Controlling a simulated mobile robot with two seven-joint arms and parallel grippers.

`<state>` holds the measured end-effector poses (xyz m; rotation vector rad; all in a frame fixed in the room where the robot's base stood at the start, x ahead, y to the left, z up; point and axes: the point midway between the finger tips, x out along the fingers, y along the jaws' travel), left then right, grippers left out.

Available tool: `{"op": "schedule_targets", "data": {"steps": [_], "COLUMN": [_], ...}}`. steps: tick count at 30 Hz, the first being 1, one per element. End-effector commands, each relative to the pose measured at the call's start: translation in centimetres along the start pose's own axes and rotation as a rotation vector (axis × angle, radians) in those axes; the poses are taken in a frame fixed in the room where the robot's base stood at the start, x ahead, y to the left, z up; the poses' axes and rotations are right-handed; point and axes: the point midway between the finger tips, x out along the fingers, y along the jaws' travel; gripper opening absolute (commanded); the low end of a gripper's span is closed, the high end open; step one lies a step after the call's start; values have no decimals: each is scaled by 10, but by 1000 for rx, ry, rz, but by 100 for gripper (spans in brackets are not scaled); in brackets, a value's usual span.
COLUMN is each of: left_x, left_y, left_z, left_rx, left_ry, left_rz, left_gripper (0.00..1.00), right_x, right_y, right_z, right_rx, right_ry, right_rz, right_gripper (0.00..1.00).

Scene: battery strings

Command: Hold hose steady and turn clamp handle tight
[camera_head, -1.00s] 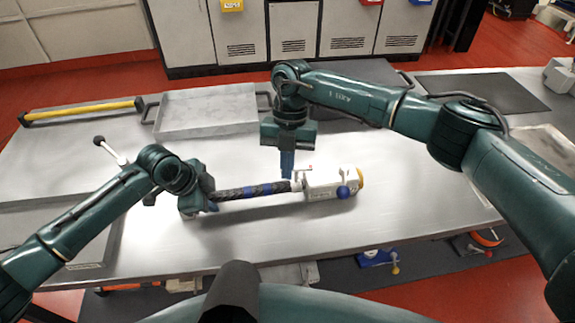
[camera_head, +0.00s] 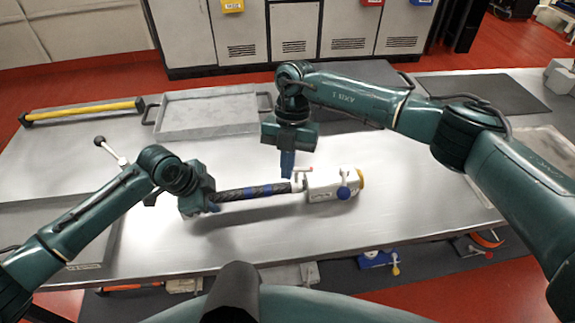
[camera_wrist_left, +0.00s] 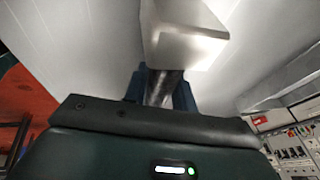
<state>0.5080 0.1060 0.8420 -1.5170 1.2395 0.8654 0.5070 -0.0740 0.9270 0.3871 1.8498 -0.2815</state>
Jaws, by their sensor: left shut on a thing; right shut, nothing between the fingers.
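A dark braided hose (camera_head: 240,193) with a blue band lies across the middle of the table. Its right end meets a white fitting block (camera_head: 327,186) with a blue knob and a yellow end. My left gripper (camera_head: 207,203) is shut on the hose near its left end; the left wrist view shows the hose (camera_wrist_left: 163,86) between the blue fingers. My right gripper (camera_head: 287,165) is shut and empty, pointing down just left of the handle. Whether it touches the handle I cannot tell.
A grey metal tray (camera_head: 207,130) lies behind the hose, with a yellow bar (camera_head: 82,111) to its left. A dark mat (camera_head: 482,91) lies at the back right. The table (camera_head: 400,200) right of the block is clear.

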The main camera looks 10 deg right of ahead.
Motion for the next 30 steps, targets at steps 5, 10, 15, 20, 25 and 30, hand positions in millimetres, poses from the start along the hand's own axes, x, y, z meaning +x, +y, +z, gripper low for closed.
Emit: {"op": "schedule_targets", "data": {"steps": [5,10,15,20,25,30], "left_x": [5,5,5,5,5,5], "left_y": [8,8,8,8,7,7], "left_z": [3,3,3,3,3,3], "left_rx": [0,0,0,0,0,0], "left_ry": [-9,-9,-9,-9,-9,-9], "left_rz": [20,19,20,20,19,19], "left_gripper": [0,0,0,0,0,0], "right_x": [0,-1,-1,-1,-1,-1], "right_y": [-1,-1,0,0,0,0], "right_z": [4,4,4,5,5,6], "right_rx": [24,43,61,79,97,115], "right_ry": [-7,-7,-7,-7,-7,-7], "right_rz": [8,14,20,25,31,36], "right_gripper": [0,0,0,0,0,0]}}
